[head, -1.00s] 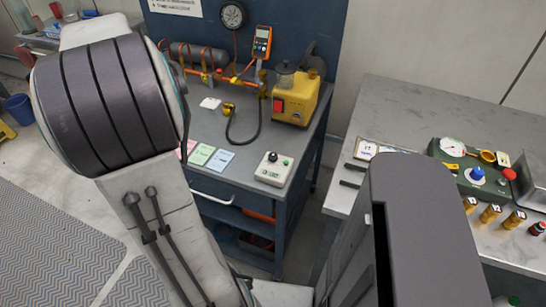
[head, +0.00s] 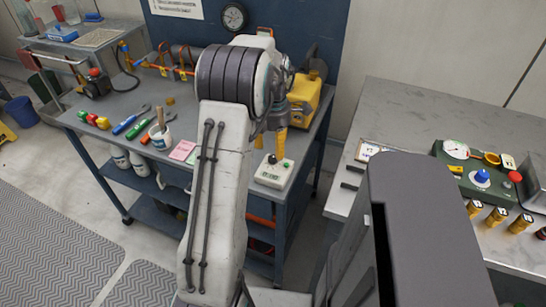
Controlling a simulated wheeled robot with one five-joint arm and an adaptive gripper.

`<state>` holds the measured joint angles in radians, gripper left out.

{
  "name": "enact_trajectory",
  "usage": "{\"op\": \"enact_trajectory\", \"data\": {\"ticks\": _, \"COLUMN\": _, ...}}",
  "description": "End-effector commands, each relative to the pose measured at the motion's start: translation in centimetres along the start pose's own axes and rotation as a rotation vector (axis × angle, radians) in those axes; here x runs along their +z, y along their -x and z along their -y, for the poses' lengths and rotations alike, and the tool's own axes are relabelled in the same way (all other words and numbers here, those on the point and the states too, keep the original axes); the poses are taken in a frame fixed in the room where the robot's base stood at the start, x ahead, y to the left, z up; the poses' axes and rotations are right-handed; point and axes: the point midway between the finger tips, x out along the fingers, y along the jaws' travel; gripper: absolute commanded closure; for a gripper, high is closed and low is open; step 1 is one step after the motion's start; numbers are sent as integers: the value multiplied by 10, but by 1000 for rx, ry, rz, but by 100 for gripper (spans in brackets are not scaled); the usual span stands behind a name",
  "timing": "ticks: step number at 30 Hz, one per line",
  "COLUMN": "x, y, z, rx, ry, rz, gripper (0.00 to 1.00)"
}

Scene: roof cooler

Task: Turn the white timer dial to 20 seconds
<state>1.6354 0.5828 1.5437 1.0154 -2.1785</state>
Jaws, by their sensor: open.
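A small white box (head: 270,176) with a black knob, a green button and a display sits near the front edge of the blue bench. It looks like the timer; its markings and the knob's setting are too small to read. My gripper (head: 270,144) is at the end of my arm, with its yellow fingers pointing down just behind and above the knob. The fingers are apart and nothing shows between them. I cannot tell whether a finger touches the knob. My arm hides much of the gripper body.
A yellow pump (head: 305,100) stands close behind my gripper. A grey table (head: 400,100) at the right holds a green panel (head: 448,170) with a gauge and knobs.

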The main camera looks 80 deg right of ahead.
Motion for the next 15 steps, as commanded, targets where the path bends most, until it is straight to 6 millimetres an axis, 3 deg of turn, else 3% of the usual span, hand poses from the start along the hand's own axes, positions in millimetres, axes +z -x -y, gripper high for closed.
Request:
{"op": "enact_trajectory", "data": {"ticks": 6, "x": -1, "y": -28, "z": 0, "rx": -2, "ry": 0, "rz": -1, "gripper": 47}}
{"op": "enact_trajectory", "data": {"ticks": 15, "x": -1, "y": -45, "z": 0, "rx": 0, "ry": -1, "rz": 0, "gripper": 47}}
